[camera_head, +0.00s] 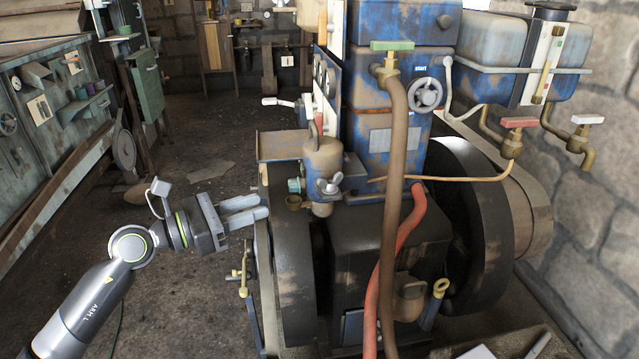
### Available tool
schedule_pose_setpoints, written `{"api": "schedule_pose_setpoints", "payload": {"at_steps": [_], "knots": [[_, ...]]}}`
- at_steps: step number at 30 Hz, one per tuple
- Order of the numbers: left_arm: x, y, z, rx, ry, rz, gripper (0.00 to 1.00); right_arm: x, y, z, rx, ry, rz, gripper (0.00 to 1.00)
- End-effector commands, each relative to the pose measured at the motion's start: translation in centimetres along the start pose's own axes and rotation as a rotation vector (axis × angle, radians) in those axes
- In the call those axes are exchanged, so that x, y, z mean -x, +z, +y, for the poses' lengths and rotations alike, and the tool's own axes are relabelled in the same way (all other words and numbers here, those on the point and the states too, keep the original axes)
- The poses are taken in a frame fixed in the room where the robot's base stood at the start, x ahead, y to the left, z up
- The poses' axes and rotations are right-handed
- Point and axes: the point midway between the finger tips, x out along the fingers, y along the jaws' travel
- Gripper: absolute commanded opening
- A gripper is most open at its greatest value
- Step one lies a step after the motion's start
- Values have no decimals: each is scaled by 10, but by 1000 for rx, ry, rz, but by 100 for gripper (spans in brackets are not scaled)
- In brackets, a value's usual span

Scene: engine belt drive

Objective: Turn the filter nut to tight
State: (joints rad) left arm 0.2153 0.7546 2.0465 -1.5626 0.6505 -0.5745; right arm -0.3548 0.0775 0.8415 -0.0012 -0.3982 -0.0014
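A brownish metal filter canister (323,158) stands on the front left of the blue engine. A small silver wing-shaped nut (331,184) sits low on its front side; I take this for the filter nut, and I cannot tell how tight it is. My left gripper (256,208) is to the left of the canister and a little lower in the picture, with its pale fingers pointing right toward the engine. The fingers show apart with a narrow gap and nothing between them. They look clear of the nut. My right gripper is not in view.
A large dark flywheel (290,270) lies below and right of my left gripper. A brown pipe (396,190) and a red hose (400,245) run down the engine front. A metal shelf (283,146) juts out left of the canister. The floor at left is mostly free.

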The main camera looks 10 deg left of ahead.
Motion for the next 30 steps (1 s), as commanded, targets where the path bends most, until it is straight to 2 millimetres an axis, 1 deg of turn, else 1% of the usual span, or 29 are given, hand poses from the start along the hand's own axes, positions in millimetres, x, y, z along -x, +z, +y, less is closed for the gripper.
{"api": "schedule_pose_setpoints", "payload": {"at_steps": [1,8,14,24,27,30], "knots": [[-7,3,0,3,-1,-7,29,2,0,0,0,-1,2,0],[-37,2,0,5,-1,-5,29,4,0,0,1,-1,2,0],[-66,2,0,7,-1,-5,29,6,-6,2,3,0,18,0],[-120,2,-1,6,-1,-3,29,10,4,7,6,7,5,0],[-133,1,0,6,0,-2,29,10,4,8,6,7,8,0],[-142,1,0,3,0,-2,29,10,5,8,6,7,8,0]]}}
